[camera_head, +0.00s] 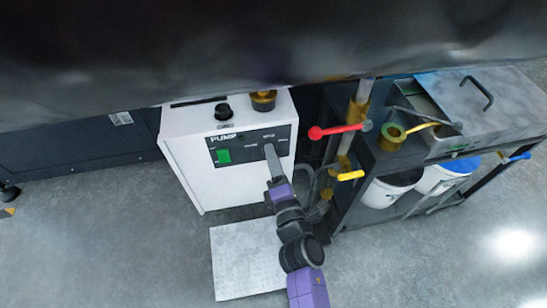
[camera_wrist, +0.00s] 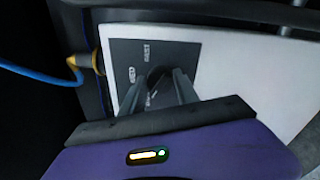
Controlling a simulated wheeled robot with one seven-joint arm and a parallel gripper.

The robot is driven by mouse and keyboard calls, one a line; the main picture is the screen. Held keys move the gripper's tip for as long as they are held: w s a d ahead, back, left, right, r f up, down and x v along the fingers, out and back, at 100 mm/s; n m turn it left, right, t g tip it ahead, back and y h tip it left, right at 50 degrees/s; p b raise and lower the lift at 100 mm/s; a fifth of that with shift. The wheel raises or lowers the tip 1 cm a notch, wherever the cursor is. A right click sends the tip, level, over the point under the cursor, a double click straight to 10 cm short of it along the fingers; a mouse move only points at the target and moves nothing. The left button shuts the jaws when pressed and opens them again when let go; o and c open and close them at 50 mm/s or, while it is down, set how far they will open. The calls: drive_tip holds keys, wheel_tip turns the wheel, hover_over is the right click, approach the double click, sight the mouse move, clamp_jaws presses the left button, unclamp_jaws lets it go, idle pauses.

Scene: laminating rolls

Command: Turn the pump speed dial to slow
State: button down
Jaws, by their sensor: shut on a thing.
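The white pump box (camera_head: 205,180) stands left of centre in the head view, with a dark panel labelled PUMP (camera_head: 240,149) on its upper front. A green switch (camera_head: 223,156) sits at the panel's left. My gripper (camera_head: 270,152) reaches the panel's right part from below. In the wrist view my gripper (camera_wrist: 165,88) is shut on the dark pump speed dial (camera_wrist: 155,76), between its two fingers. The word FAST shows above the dial on the panel (camera_wrist: 125,60). The dial's pointer is mostly hidden by the fingers, so I cannot tell its setting.
A dark bench (camera_head: 395,155) with red (camera_head: 335,131) and yellow (camera_head: 350,176) valve handles stands close to the right. White buckets (camera_head: 383,194) sit on its lower shelf. A pale plate (camera_head: 235,275) lies on the floor before the pump. A dark roll-like surface (camera_head: 250,50) overhangs the top.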

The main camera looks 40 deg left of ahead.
drive_tip(key=shift+s+f, duration=0.1)
drive_tip(key=c, duration=0.9)
unclamp_jaws()
drive_tip(key=p+v, duration=0.3)
drive_tip(key=v, duration=0.4)
drive_tip(key=shift+s+d, duration=0.2)
drive_tip(key=shift+d, duration=0.1)
drive_tip(key=shift+m, duration=0.3)
